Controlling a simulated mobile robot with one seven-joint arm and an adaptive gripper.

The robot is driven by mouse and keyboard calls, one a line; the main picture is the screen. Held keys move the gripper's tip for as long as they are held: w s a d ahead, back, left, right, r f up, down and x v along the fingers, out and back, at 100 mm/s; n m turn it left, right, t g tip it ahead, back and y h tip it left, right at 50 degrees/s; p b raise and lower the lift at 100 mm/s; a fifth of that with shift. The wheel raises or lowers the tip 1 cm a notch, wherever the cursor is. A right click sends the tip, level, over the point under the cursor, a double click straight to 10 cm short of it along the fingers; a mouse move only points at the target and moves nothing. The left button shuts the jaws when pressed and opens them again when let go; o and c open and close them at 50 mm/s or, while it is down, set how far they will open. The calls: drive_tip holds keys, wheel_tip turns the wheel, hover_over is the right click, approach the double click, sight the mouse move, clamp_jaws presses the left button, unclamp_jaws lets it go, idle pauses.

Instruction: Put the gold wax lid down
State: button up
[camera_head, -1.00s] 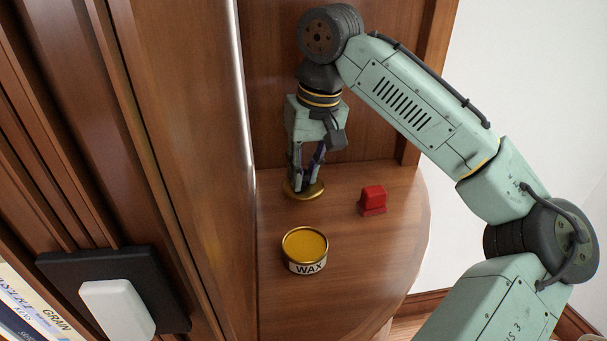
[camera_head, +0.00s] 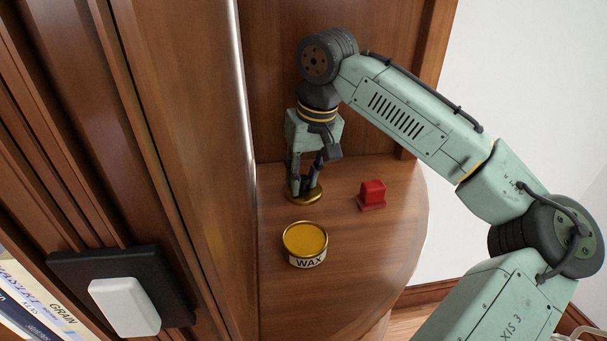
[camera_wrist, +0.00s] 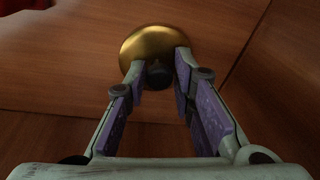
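The gold wax lid (camera_head: 305,197) lies flat on the wooden shelf behind the wax tin, and appears to rest on it. My gripper (camera_head: 304,188) points down over the lid. In the wrist view, the lid (camera_wrist: 150,43) shows beyond the fingertips with a dark knob (camera_wrist: 158,76) on it. My fingers (camera_wrist: 160,76) stand apart on either side of the knob, with small gaps visible. The gripper looks open, its fingertips still low around the knob. The wax tin (camera_head: 305,246) stands upright nearer the camera, showing a yellow top and a WAX label.
A red block-like object (camera_head: 372,194) sits on the shelf (camera_head: 350,270) right of the lid. A tall wooden panel (camera_head: 190,130) rises close on the left, and a back panel stands behind my gripper. The shelf's front right is clear, ending in a curved edge.

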sight(312, 192)
drive_tip(key=shift+o, duration=1.2)
wheel_tip(312, 192, up, 12)
drive_tip(key=d, duration=0.1)
drive_tip(key=shift+s+d+b, duration=0.3)
drive_tip(key=shift+s+d, duration=0.05)
drive_tip(key=shift+s, duration=0.1)
drive_tip(key=shift+r, duration=0.1)
